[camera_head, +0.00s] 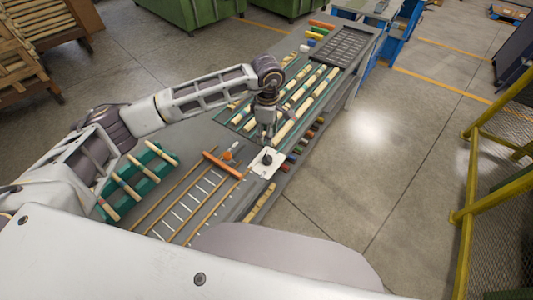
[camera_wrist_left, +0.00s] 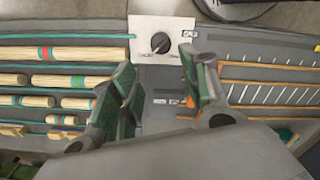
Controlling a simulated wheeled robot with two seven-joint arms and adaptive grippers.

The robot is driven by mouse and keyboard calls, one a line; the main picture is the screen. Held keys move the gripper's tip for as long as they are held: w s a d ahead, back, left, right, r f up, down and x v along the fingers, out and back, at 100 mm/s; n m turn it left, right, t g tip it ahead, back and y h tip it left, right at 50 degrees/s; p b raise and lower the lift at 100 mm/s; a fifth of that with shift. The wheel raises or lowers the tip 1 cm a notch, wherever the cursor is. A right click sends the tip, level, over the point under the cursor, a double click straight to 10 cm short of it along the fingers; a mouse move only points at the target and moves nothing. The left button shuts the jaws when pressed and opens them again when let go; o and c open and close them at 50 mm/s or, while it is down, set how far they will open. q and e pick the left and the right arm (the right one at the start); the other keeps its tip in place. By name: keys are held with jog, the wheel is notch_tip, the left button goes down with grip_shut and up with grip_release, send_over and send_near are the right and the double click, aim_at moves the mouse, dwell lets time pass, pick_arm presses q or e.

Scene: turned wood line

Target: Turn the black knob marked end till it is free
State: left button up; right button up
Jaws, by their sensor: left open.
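The black knob (camera_head: 267,159) sits on a white plate (camera_head: 256,168) at the table's right side in the head view. In the left wrist view the round knob (camera_wrist_left: 160,42) is near the top middle of its plate (camera_wrist_left: 145,22), with small dark print along the lower edge, too small to read surely. My left gripper (camera_head: 265,142) points down just beyond the knob in the head view. In the left wrist view its two green-padded fingers (camera_wrist_left: 157,68) are spread, with the knob beyond the gap, apart from them. Nothing is between the fingers. My right gripper is not in view.
Turned wooden rods (camera_head: 294,107) lie in rows behind the plate. An orange block (camera_head: 221,166) and a ruled rack (camera_head: 188,205) lie to its left. A green tray (camera_head: 137,174) with rods is further left. A yellow fence (camera_head: 470,190) stands right, past open floor.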

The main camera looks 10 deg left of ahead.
aim_at(267, 157)
pick_arm(q)
notch_tip(267, 157, down, 14)
jog(key=p, duration=0.2)
jog(key=shift+s+d+r+p, duration=0.1)
jog(key=shift+r+p, duration=0.05)
jog(key=shift+p, duration=0.15)
dwell(0.6)
jog(key=c, duration=0.8)
